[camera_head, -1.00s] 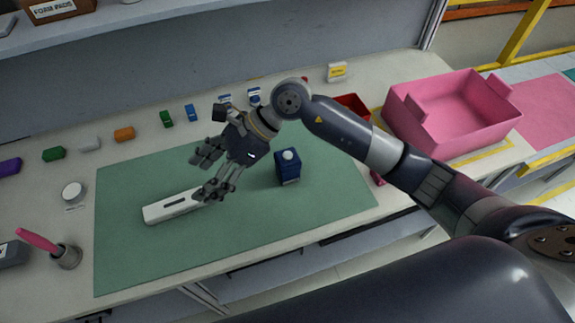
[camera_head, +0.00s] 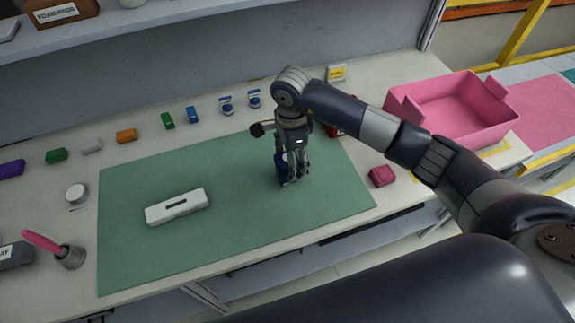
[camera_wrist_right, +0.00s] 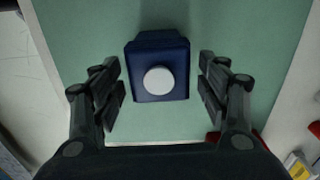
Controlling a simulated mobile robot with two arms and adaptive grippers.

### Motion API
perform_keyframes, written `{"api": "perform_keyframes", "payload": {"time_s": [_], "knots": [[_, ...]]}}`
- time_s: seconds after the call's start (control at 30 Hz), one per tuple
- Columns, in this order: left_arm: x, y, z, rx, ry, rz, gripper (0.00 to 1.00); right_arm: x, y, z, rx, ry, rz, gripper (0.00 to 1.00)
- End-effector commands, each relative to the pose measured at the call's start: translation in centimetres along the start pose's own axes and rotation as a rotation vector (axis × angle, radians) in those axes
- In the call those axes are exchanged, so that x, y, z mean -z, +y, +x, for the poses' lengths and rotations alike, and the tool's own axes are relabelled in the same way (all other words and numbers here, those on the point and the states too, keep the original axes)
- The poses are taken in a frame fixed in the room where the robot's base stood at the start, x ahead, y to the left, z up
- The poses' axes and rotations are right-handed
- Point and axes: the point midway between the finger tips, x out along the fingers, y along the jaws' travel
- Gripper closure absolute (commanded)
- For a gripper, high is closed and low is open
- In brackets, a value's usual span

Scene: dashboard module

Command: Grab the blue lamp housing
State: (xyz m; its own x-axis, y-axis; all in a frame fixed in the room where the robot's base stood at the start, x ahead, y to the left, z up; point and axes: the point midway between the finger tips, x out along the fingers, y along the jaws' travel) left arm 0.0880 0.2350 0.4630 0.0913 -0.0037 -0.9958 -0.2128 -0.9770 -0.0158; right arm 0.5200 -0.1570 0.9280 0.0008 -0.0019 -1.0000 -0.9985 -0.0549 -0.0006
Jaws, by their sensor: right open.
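The blue lamp housing (camera_wrist_right: 157,62) is a dark blue box with a round white top piece, on the green mat (camera_head: 225,215). In the right wrist view it lies between the two open fingers of my right gripper (camera_wrist_right: 163,88), with a gap on each side. In the head view my right gripper (camera_head: 293,178) points down over the housing (camera_head: 281,162) and hides most of it. My left gripper is not in view.
A white module (camera_head: 177,206) lies on the mat to the left. A pink bin (camera_head: 455,115) stands at the right, with a small crimson block (camera_head: 381,176) nearer. Several small coloured parts line the back of the table. A cup with a pink-handled tool (camera_head: 69,256) stands at left.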

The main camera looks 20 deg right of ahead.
Motion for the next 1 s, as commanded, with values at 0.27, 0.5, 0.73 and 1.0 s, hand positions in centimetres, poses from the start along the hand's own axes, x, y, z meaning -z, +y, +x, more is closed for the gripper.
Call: {"api": "perform_keyframes", "payload": {"time_s": [0.27, 0.5, 0.73, 1.0], "knots": [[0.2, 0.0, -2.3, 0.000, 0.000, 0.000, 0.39, -1.0, 0.1, 3.2, -0.006, -0.003, 0.002, 0.32], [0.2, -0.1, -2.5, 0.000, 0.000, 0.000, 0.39, -0.9, 0.0, 5.1, -0.001, -0.002, 0.001, 0.32], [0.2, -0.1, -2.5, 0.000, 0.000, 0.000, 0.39, -0.9, 0.0, 5.1, -0.001, -0.002, 0.000, 0.45], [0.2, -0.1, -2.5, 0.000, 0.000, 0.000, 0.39, -0.9, 0.0, 5.0, 0.000, -0.002, 0.000, 0.83]]}}
